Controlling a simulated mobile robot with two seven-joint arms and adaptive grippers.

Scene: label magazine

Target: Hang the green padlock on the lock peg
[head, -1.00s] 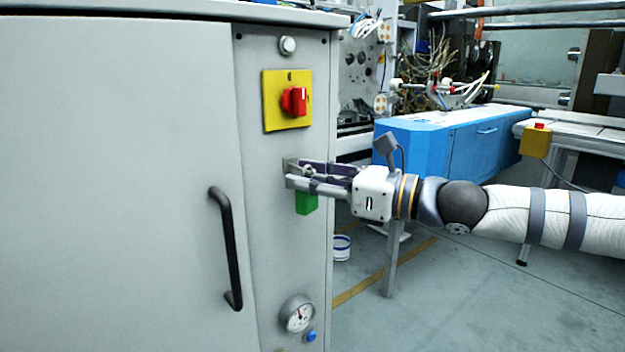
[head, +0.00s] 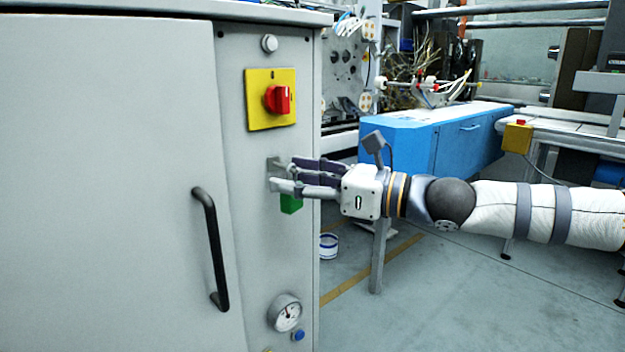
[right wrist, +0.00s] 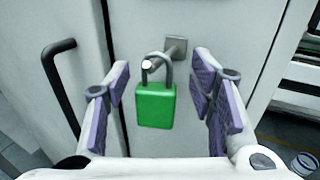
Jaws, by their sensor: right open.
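The green padlock (right wrist: 156,105) hangs upright in the right wrist view. Its grey shackle loops around the lock peg (right wrist: 148,64), whose square mounting plate (right wrist: 176,48) is on the grey cabinet panel. My right gripper (right wrist: 161,90) is open, with one purple-padded finger on each side of the padlock and a visible gap to both. In the head view my right gripper (head: 284,176) reaches in from the right at the panel. The green padlock (head: 291,204) shows partly below the fingers, which hide its shackle and most of the peg. My left gripper is not in view.
Above the peg is a red rotary switch (head: 278,99) on a yellow plate. A black door handle (head: 210,248) stands out at left. A pressure gauge (head: 285,312) and a blue button (head: 298,335) are below. Open floor lies to the right of the cabinet.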

